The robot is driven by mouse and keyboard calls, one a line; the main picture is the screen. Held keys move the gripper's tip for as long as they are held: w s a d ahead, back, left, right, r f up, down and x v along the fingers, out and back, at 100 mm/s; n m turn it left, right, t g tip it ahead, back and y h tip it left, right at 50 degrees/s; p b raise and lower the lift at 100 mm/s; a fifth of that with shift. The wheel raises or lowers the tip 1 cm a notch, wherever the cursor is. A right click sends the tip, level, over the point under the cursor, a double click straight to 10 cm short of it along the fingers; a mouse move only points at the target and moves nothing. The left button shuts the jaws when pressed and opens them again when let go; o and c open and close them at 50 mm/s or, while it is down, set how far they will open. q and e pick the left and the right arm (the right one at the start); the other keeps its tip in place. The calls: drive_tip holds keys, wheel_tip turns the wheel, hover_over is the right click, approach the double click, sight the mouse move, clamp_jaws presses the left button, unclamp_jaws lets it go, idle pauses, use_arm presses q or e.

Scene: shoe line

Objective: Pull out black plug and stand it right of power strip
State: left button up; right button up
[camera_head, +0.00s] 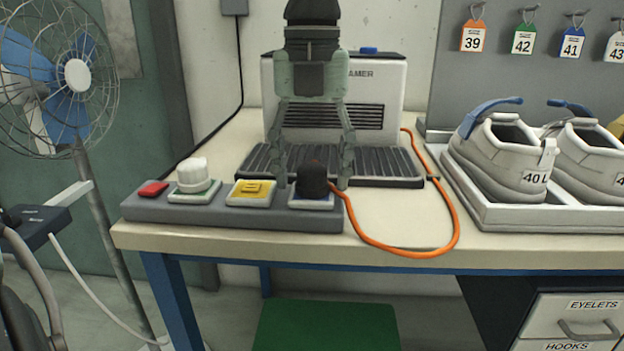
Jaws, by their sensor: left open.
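The grey power strip (233,216) lies along the front left edge of the table. The black plug (313,180) stands upright in its rightmost socket, with an orange cord (390,247) running from it to the right. A white plug (193,175) sits in a socket near the left end, beside a red switch (153,189). My left gripper (312,184) comes down from above, open, with one finger on each side of the black plug. I cannot tell whether the fingers touch it. My right gripper is not in view.
A white steamer (390,84) with a ribbed dark base (385,168) stands behind the strip. A tray (480,207) of white shoes is at the right. The tabletop right of the strip is clear except for the looping orange cord. A fan (60,75) stands at the left.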

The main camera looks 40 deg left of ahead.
sight(312, 165)
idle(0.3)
use_arm(q)
clamp_jaws()
idle(0.3)
drive_tip(key=shift+r, duration=0.15)
drive_tip(key=shift+r+p, duration=2)
drive_tip(key=shift+r, duration=0.9)
